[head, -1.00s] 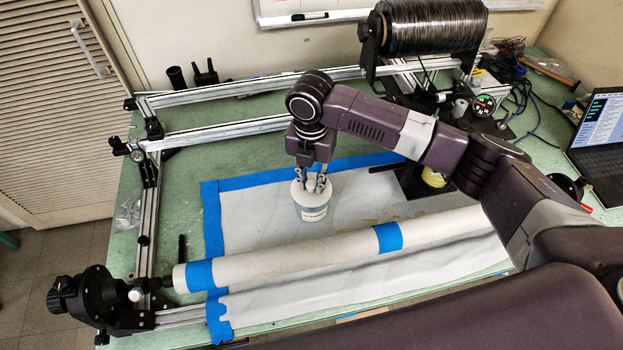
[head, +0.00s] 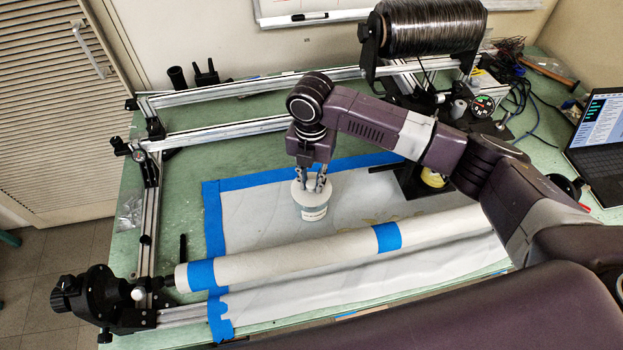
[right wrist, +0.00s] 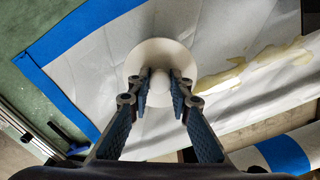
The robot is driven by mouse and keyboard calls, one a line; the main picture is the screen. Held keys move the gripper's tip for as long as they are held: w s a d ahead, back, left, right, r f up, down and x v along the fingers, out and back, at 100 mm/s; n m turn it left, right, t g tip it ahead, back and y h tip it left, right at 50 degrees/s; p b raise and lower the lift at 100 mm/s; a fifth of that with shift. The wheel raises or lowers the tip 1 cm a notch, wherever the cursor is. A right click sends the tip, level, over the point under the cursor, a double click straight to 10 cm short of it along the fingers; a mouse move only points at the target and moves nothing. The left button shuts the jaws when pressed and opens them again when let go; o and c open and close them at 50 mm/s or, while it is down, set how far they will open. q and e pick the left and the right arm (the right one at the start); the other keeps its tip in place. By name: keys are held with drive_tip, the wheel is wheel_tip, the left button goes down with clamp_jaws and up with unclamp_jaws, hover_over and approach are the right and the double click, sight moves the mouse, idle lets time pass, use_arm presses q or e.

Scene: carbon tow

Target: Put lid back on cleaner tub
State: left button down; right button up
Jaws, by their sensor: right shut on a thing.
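The cleaner tub (head: 312,213) is a small white cup with a pale blue-grey band and a label. It stands upright on the white sheet near its left side. The round white lid (right wrist: 140,72) with a central knob (right wrist: 161,82) hides the tub's mouth in the right wrist view. In the head view the lid (head: 300,199) is on top of the tub, with no clear gap between them. My right gripper (head: 312,187) points down from above, shut on the lid's knob; it also shows in the right wrist view (right wrist: 161,88). My left gripper is not in view.
A white roller (head: 300,256) with blue tape lies in front of the tub. Aluminium rails (head: 240,134) run behind. A black stand with a yellow item (head: 433,179) is to the right. The sheet has yellowish stains (right wrist: 245,72). The sheet left of the tub is clear.

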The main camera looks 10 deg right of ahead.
drive_tip(key=shift+p, duration=0.4)
idle(0.3)
drive_tip(key=shift+f, duration=0.15)
idle(1.0)
drive_tip(key=shift+p, duration=0.65)
idle(0.3)
drive_tip(key=o, duration=1.2)
drive_tip(key=shift+o, duration=0.2)
drive_tip(key=shift+r+p, duration=3.55)
drive_tip(key=shift+p, duration=0.05)
